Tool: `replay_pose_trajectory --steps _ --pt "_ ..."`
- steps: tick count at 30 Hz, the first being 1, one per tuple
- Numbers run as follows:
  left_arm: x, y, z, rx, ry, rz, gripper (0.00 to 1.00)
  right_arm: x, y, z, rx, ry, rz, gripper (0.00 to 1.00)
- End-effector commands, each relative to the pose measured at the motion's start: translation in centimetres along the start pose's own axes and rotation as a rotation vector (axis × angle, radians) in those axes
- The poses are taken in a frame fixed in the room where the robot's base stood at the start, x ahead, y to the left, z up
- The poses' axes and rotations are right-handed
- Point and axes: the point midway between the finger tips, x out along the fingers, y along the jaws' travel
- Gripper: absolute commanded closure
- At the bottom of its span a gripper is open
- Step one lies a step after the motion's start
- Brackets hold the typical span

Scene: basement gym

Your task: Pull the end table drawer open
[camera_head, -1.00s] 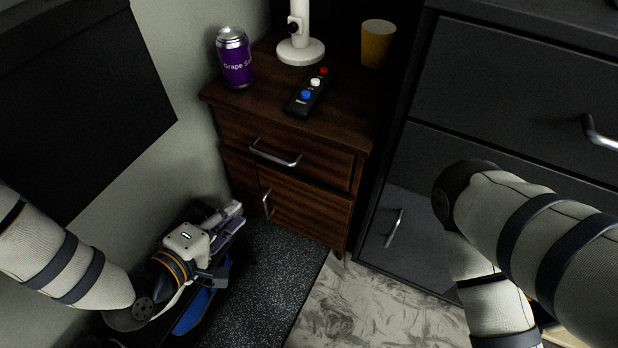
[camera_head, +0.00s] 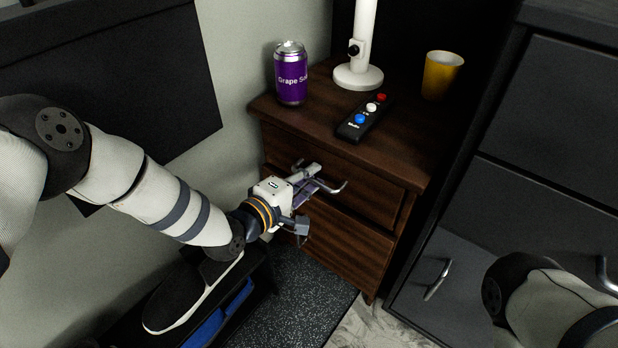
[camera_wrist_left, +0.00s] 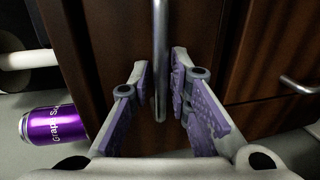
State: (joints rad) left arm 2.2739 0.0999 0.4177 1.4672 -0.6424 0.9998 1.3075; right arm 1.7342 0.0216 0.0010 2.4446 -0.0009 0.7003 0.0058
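The dark wooden end table (camera_head: 345,215) stands in the middle of the head view. Its upper drawer (camera_head: 375,195) appears shut and has a silver bar handle (camera_head: 335,189). My left gripper (camera_head: 318,180) is at the left part of that handle. In the left wrist view the gripper (camera_wrist_left: 160,95) is open, with its purple-padded fingers on either side of the handle (camera_wrist_left: 160,60); a gap shows between the pads and the bar. The lower door's handle (camera_wrist_left: 297,84) shows at the right there. My right gripper is out of view; only part of my right arm shows.
On the table top stand a purple soda can (camera_head: 290,75), a white lamp base (camera_head: 358,76), a remote (camera_head: 363,118) and a yellow cup (camera_head: 441,75). A dark drawer cabinet (camera_head: 535,160) stands close on the right. A wall is on the left; a dark mat (camera_head: 300,290) lies in front.

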Motion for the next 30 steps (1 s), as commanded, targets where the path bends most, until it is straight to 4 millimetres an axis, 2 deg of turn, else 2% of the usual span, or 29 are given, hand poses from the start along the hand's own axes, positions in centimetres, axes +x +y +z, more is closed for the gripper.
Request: replay_pose_trajectory --steps 1,4,13,17,23,30 --pt "0.0 0.0 0.0 0.000 0.000 0.000 0.82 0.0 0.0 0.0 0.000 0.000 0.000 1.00" --pt "0.0 0.0 0.0 0.000 0.000 0.000 1.00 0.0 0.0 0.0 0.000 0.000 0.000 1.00" --pt "-0.2 0.0 0.0 0.000 0.000 0.000 1.00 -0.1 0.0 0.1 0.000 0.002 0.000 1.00" --pt "-1.5 0.0 0.0 0.000 0.000 0.000 1.00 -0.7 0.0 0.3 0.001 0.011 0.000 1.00" --pt "-6.2 -0.7 -0.1 0.000 0.002 -0.001 1.00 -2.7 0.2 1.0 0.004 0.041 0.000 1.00" --pt "-13.3 -2.3 0.0 -0.001 0.002 -0.001 1.00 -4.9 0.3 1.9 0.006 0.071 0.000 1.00"
